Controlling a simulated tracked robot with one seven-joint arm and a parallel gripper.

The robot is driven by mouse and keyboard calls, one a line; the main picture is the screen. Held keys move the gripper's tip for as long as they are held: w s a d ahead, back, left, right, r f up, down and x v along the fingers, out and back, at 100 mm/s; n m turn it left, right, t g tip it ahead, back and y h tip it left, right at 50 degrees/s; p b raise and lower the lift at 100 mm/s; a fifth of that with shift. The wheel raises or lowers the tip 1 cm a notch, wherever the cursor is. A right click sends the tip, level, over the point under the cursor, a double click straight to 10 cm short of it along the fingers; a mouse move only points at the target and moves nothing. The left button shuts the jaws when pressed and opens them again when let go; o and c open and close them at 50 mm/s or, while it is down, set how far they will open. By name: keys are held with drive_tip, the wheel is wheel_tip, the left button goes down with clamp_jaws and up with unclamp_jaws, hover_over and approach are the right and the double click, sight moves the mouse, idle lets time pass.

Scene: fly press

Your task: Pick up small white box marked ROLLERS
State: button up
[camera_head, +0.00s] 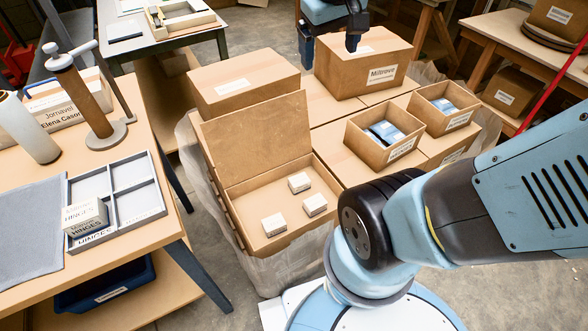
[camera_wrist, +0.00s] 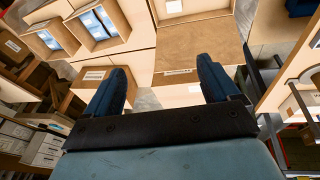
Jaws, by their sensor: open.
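Three small white boxes lie in an open brown carton in the middle of the head view: one at the back (camera_head: 299,183), one at the right (camera_head: 315,205), one at the front left (camera_head: 274,225). Their markings are too small to read, so I cannot tell which is marked ROLLERS. The open carton (camera_head: 228,211) has its lid raised at the back. My gripper (camera_head: 330,54) is at the top of the head view, by the Miltrove carton, well apart from the white boxes. In the wrist view my gripper (camera_wrist: 165,82) is open and empty, with no small white boxes visible.
The Miltrove carton (camera_head: 363,77) stands beyond the open carton. Two open boxes with blue packets (camera_head: 383,151) (camera_head: 442,116) stand at the right. A grey divided tray (camera_head: 141,207) with stacked boxes marked HINGES (camera_head: 86,214) is on the left table.

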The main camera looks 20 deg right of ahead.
drive_tip(key=w+a+f+n+g+h, duration=0.2)
drive_tip(key=w+f+n+g+h, duration=0.15)
drive_tip(key=w+f, duration=0.7)
drive_tip(key=w+a+f+n+g+h, duration=0.2)
drive_tip(key=w+f+n+h, duration=0.4)
drive_tip(key=f, duration=0.8)
drive_tip(key=n+t+h, duration=0.2)
drive_tip(key=n+t, duration=0.2)
drive_tip(key=n, duration=0.5)
approach(301, 180)
drive_tip(key=a, duration=0.3)
drive_tip(key=shift+a+f, duration=0.1)
drive_tip(key=shift+f+h, duration=0.2)
drive_tip(key=shift+h, duration=0.05)
drive_tip(key=x, duration=1.3)
drive_tip(key=shift+w+d, duration=0.25)
drive_tip(key=shift+d, duration=0.1)
drive_tip(key=c, duration=1.2)
